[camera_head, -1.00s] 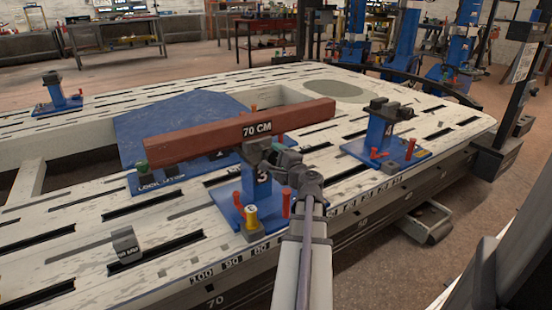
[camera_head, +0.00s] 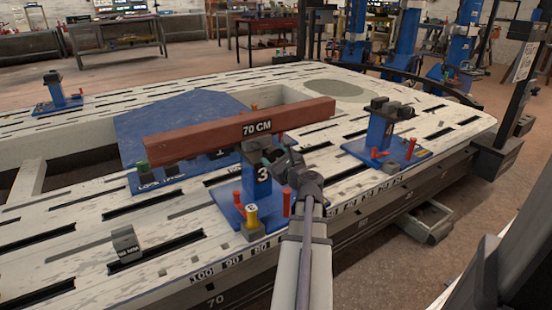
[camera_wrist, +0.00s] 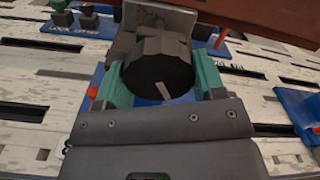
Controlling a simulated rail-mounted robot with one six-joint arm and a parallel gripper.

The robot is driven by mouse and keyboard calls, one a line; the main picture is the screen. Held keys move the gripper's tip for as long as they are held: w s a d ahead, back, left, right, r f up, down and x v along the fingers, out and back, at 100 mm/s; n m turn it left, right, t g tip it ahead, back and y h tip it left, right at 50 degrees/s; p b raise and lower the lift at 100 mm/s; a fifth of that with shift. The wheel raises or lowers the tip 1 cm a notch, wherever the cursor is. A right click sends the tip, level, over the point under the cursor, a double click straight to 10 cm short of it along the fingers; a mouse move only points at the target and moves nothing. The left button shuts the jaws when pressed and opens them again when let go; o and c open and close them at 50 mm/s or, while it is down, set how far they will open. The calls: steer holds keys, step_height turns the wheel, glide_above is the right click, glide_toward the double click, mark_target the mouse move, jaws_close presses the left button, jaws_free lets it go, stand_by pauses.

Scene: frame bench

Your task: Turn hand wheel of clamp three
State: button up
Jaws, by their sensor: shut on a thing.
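Clamp three (camera_head: 257,188) is a blue post marked 3 on a blue base, with a dark jaw on top. Its hand wheel is a dark round knob with a pale mark on its face; it shows in the wrist view (camera_wrist: 150,80). My gripper (camera_head: 275,158) reaches the clamp head from the right in the head view. In the wrist view its two teal fingers (camera_wrist: 157,76) are shut on the hand wheel, one on each side. In the head view the wheel is mostly hidden by my gripper.
A red-brown beam marked 70 CM (camera_head: 200,141) lies just behind the clamp head. Clamp four (camera_head: 380,133) stands to the right, another clamp (camera_head: 57,95) at far left. Red and yellow pegs (camera_head: 251,214) stand on clamp three's base. A grey block (camera_head: 126,244) sits on the slotted bench (camera_head: 60,235).

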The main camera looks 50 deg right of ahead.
steer(key=shift+a+m, duration=0.1)
steer(key=shift+m, duration=1.4)
steer(key=o, duration=0.9)
steer(key=shift+o, duration=0.2)
